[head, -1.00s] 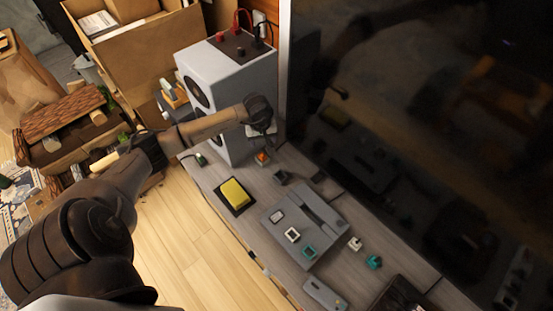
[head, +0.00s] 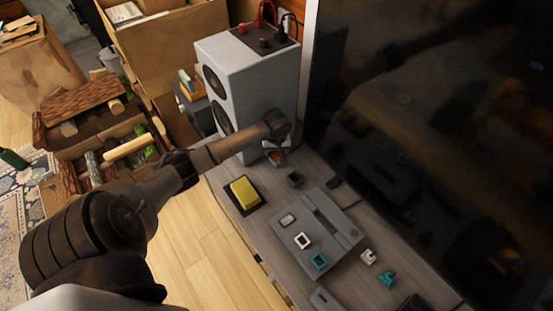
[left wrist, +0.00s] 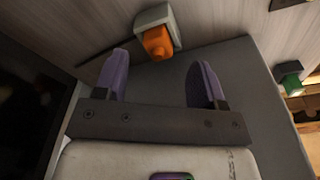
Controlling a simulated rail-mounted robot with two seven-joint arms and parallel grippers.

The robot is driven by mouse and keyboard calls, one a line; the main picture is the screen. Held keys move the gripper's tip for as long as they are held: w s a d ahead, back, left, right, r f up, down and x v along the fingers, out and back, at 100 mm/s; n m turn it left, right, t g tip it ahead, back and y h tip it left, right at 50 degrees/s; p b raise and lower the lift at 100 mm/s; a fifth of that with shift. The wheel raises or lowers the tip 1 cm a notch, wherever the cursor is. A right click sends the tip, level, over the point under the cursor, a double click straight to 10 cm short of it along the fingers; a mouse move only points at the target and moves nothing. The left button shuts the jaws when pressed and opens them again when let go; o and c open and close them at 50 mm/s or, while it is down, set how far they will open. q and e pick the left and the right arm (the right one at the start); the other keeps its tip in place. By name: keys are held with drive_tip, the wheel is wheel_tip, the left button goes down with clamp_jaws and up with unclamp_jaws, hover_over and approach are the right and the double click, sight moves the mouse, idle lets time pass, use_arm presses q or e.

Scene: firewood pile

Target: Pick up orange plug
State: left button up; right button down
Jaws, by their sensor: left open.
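The orange plug (left wrist: 157,42) sits in a pale grey block on the grey wood surface, at the top middle of the left wrist view. In the head view a small bit of the orange plug (head: 276,158) shows at my left gripper (head: 275,149), beside the big speaker; most of it is hidden there. In the left wrist view my left gripper (left wrist: 160,80) is open, with two purple-padded fingers apart and nothing between them. The plug lies just beyond the fingertips, nearer the left finger. My right gripper is not in view.
The grey speaker (head: 247,82) stands close beside the left gripper. A dark screen (head: 410,130) rises to the right. A yellow block (head: 244,191), a grey console (head: 318,230) and small teal pieces (head: 388,279) lie on the surface. A green plug (left wrist: 289,77) is at right in the wrist view.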

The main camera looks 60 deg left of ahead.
sight(276, 153)
use_arm(q)
drive_tip(key=shift+w+a+f+b, duration=0.15)
drive_tip(key=shift+f+b, duration=0.2)
drive_tip(key=shift+f, duration=0.5)
drive_tip(key=shift+a+f+b, duration=0.1)
drive_tip(key=shift+f+b, duration=0.2)
drive_tip(key=shift+f, duration=0.5)
drive_tip(key=c, duration=0.9)
drive_tip(key=shift+r, duration=0.1)
